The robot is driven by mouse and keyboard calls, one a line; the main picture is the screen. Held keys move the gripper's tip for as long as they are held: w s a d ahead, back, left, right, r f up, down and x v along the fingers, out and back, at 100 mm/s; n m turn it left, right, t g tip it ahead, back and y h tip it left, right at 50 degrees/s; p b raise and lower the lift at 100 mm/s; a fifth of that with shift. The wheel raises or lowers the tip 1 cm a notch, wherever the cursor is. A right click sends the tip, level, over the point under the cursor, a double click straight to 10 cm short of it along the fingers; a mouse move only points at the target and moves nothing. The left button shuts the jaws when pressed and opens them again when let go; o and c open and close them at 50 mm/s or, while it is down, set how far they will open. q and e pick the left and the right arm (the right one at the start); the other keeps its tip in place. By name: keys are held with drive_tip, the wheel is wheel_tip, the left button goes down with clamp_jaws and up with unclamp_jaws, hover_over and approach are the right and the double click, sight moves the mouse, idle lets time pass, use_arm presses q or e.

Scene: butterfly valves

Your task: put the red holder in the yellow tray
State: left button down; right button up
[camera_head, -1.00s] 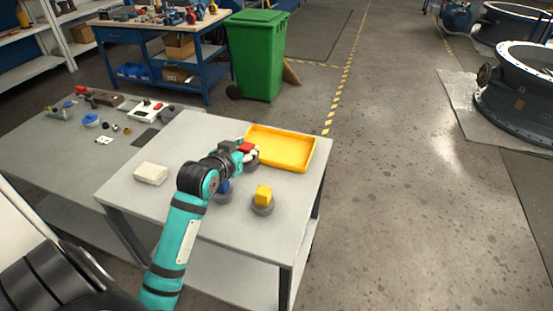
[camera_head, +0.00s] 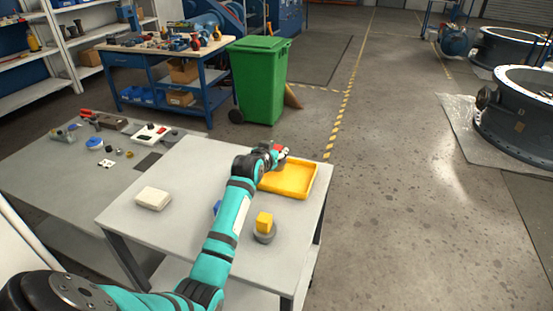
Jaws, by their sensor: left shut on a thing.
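The yellow tray (camera_head: 291,180) lies on the right rear part of the grey table (camera_head: 170,228). My left gripper (camera_head: 281,153) is shut on the red holder (camera_head: 277,148) and holds it over the tray's far left edge. Only a small red part of the holder shows; the gripper hides most of it. I cannot tell how high it is above the tray. The inside of the tray that I can see is empty. My right gripper is not in view.
A yellow block on a round grey base (camera_head: 264,226) stands in front of the tray. A blue piece (camera_head: 217,207) is partly hidden behind my left arm. A whitish block (camera_head: 153,198) lies at the table's left. A green bin (camera_head: 258,80) stands behind.

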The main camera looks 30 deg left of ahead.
use_arm(q)
drive_tip(key=shift+w+f, duration=0.15)
drive_tip(key=shift+f, duration=1.4)
drive_tip(key=c, duration=1.4)
unclamp_jaws()
drive_tip(key=shift+f, duration=0.3)
drive_tip(key=o, duration=0.5)
drive_tip(key=shift+r, duration=0.1)
drive_tip(key=shift+s+r, duration=0.1)
drive_tip(key=shift+s, duration=0.1)
drive_tip(key=v, duration=1.2)
